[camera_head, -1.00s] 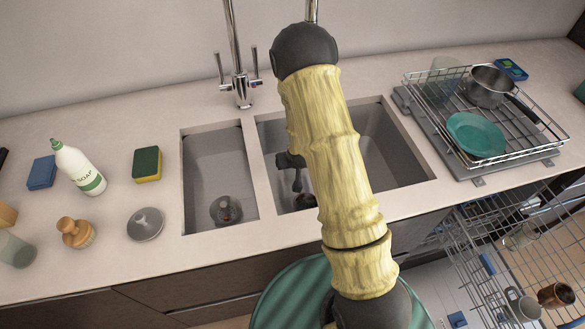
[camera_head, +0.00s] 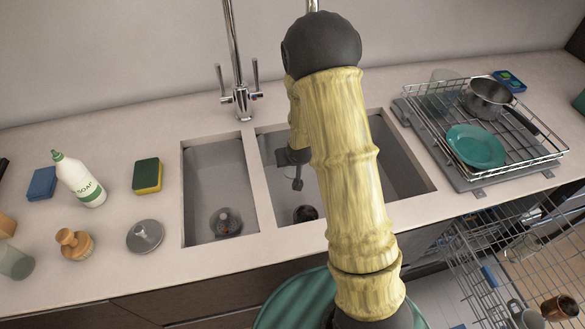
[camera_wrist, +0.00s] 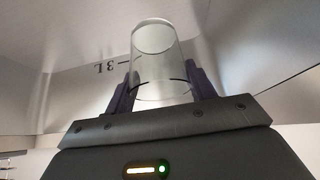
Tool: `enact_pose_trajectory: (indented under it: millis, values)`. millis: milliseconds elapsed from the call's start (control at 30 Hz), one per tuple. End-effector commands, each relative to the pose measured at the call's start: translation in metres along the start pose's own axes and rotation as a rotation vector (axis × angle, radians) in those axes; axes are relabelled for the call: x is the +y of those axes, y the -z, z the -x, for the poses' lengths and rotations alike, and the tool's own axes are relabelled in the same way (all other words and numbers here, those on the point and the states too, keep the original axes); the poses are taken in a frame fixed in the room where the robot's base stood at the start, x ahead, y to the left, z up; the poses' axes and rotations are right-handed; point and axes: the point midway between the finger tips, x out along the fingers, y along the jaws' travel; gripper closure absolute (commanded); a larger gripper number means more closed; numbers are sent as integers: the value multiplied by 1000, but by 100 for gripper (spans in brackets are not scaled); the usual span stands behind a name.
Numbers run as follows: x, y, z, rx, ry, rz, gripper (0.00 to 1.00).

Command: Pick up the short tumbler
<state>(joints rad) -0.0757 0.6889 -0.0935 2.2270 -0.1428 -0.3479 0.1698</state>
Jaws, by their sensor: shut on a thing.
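A clear, short glass tumbler (camera_wrist: 157,58) stands between the two dark fingers of my gripper (camera_wrist: 164,82) in the wrist view. The fingers are shut on its sides, and its rounded far end shows beyond the fingertips. In the head view my arm covers much of the large sink basin (camera_head: 405,165). A dark part of my wrist shows just left of the arm, over that basin.
A drain (camera_head: 305,213) shows in the large basin; a narrower basin (camera_head: 215,180) lies left. A dish rack (camera_head: 535,150) with a pan (camera_head: 488,97) and teal plate (camera_head: 475,146) stands right. Soap bottle (camera_head: 80,182), sponge (camera_head: 147,176) and another glass (camera_head: 15,262) stand left. An open dishwasher rack (camera_head: 500,270) is lower right.

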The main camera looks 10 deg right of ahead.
Motion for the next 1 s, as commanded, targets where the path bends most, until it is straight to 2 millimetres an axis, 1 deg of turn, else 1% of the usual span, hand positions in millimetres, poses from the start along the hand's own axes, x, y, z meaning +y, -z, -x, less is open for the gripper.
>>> enact_pose_trajectory:
  millis: [33, 100, 267, 1000]
  values:
    - [0, 6, 8, 5, 0, 0, 77]
    - [0, 11, 16, 4, 0, -1, 77]
    - [0, 18, 27, 1, 0, 0, 77]
    - [0, 18, 28, 0, 0, 0, 77]
